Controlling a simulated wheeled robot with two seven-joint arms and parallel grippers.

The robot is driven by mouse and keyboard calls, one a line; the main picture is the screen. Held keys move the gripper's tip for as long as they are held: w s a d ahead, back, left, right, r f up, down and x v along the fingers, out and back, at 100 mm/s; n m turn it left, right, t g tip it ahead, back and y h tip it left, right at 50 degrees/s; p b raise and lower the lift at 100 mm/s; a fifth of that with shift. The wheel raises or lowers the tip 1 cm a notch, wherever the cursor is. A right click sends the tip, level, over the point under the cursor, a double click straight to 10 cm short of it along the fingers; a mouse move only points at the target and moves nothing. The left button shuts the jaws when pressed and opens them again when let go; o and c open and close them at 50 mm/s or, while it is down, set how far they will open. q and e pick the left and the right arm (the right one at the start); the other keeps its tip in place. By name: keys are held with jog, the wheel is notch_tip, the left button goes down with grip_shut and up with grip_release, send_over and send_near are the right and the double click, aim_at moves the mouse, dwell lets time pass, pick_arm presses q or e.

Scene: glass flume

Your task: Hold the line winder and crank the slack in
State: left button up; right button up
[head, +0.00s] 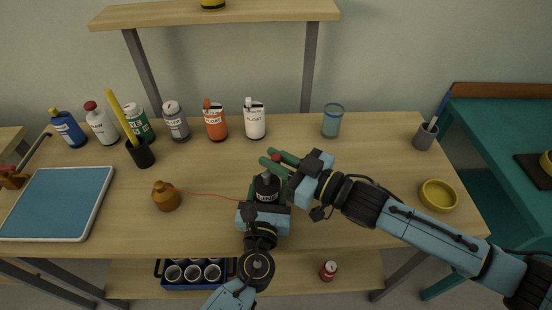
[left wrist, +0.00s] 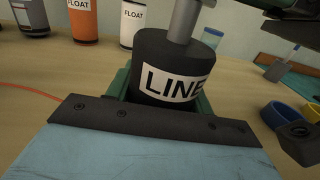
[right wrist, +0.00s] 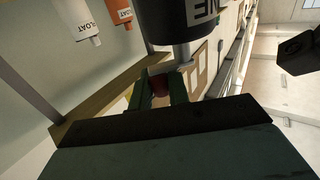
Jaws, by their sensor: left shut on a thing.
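The line winder (head: 267,187), a black drum with a white "LINE" label, stands upright on the table. It fills the middle of the left wrist view (left wrist: 170,75), with a grey post on top. My left gripper (head: 265,192) is shut on it from the front, green fingers at its sides. A red crank knob (head: 276,157) shows just behind the drum. My right gripper (head: 279,159) has its green fingers on either side of this knob, also seen in the right wrist view (right wrist: 160,85). Whether they press on it is unclear. A thin red line (head: 212,195) runs left from the winder.
The line reaches a brown bottle-shaped weight (head: 166,196). Float bottles (head: 215,122) and other bottles stand along the back, with a blue cup (head: 332,121). A yellow bowl (head: 438,196) is at right, a blue-topped tray (head: 58,204) at left. The table between is mostly clear.

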grip_shut()
jog(key=shift+s+a+m+t+h, duration=0.1)
jog(key=shift+s+m+t+h, duration=0.05)
jog(key=shift+m+t+h, duration=0.2)
jog(key=shift+s+m+t+h, duration=0.2)
jog(key=shift+m+t+h, duration=0.65)
jog(key=shift+t, duration=0.1)
jog(key=shift+s+d+m+t+h, duration=0.1)
jog(key=shift+d+m+t+h, duration=0.1)
jog(key=shift+m+t+h, duration=0.6)
jog(key=shift+s+d+m+t+h, duration=0.15)
jog(key=shift+m+t+h, duration=0.4)
jog(key=shift+h, duration=0.35)
jog(key=o, duration=0.8)
grip_release()
